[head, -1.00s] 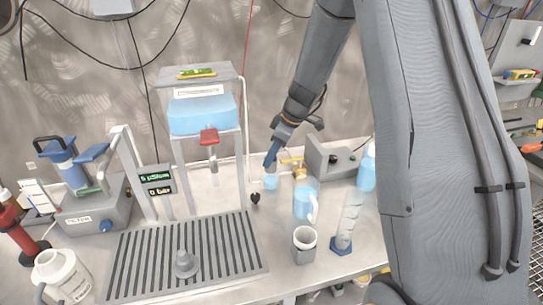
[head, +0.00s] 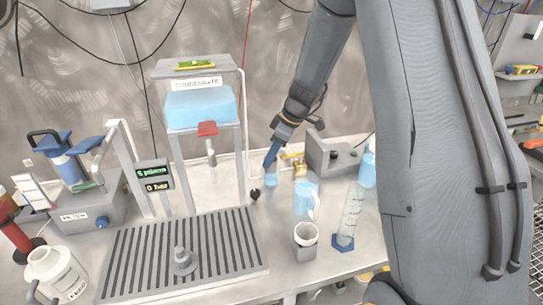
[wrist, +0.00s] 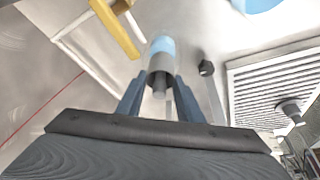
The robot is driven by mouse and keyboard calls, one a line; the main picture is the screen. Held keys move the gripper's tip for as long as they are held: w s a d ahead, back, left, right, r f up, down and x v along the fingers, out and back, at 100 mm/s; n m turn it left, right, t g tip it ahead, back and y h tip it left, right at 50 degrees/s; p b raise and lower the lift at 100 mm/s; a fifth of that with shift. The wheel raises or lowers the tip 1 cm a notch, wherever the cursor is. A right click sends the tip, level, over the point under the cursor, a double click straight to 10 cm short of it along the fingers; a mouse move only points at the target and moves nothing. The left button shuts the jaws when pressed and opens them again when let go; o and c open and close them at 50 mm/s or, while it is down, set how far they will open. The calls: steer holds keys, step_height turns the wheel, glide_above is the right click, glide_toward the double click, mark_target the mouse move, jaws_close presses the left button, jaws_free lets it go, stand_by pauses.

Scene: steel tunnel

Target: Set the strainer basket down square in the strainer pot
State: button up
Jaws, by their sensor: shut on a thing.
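My gripper (head: 271,165) points down, right of the framed tank. In the wrist view my gripper (wrist: 158,95) is shut on a grey cylinder with a thin stem, which I take for the strainer basket (wrist: 160,66). A light blue part shows at its far end; I cannot tell whether that is part of it or a separate cup. In the head view this light blue part (head: 271,181) sits just below the fingertips. An open grey cup with a pale round rim (head: 305,241) stands front right, apart from my gripper. I cannot tell surely which is the strainer pot.
A slotted tray with a grey cone (head: 183,261) lies front left. The tank frame (head: 176,165) stands left.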

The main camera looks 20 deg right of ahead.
steer(key=shift+f+b, duration=1.1)
steer(key=shift+f, duration=0.1)
steer(key=shift+s+f, duration=0.1)
steer(key=shift+f, duration=0.05)
